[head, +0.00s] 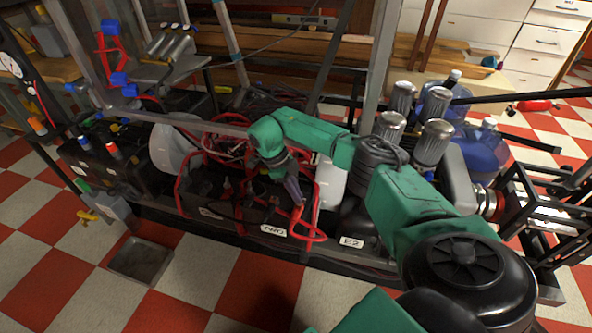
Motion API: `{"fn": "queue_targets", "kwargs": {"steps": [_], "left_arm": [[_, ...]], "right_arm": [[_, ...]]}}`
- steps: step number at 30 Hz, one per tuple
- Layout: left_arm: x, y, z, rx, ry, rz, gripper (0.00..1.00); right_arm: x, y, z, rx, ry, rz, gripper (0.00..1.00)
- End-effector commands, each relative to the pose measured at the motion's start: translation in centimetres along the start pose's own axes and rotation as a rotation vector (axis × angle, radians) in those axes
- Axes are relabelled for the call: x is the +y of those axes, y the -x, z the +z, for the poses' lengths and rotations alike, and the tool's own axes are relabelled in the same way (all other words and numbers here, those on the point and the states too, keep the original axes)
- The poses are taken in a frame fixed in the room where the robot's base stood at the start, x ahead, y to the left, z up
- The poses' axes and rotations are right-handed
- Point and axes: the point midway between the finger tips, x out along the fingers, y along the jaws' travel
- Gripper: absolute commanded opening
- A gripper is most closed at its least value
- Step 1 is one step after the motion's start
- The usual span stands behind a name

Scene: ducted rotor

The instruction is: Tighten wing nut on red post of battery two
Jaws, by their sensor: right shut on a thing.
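Battery two (257,216) is a dark box with a white "TWO" label, standing on the low frame at the middle of the head view. My right gripper (298,203) points down over its right end, with its fingertips at the red post area among red cables. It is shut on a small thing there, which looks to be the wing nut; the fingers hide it. The red post itself cannot be told apart from the red cable around it. My left gripper is not in view.
Red cables (318,190) loop over the batteries. A white jug (332,184) and a box labelled E2 (352,243) stand just right of battery two. A metal tray (141,260) lies on the checkered floor. A slanting metal bar (220,126) crosses behind the batteries.

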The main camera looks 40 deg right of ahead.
Motion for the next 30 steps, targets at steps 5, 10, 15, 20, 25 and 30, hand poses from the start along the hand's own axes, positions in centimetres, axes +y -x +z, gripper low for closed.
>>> {"fn": "queue_targets", "kwargs": {"steps": [5,10,15,20,25,30], "left_arm": [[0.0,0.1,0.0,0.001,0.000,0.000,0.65],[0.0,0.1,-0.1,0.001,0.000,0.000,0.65],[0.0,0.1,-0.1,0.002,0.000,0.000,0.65],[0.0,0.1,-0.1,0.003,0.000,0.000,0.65],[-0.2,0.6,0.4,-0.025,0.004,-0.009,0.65],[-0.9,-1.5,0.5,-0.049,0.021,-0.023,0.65]], "right_arm": [[-0.3,0.4,-0.1,-0.006,-0.007,-0.005,0.00],[-0.3,0.4,-0.1,-0.006,-0.006,-0.005,0.40],[-0.2,0.2,0.0,-0.004,-0.003,-0.003,0.40],[-0.1,0.4,0.0,-0.004,-0.002,-0.002,0.40],[-0.1,3.3,0.0,-0.007,-0.001,-0.004,0.40],[-0.1,8.5,-0.1,-0.007,-0.003,-0.004,0.40]]}}
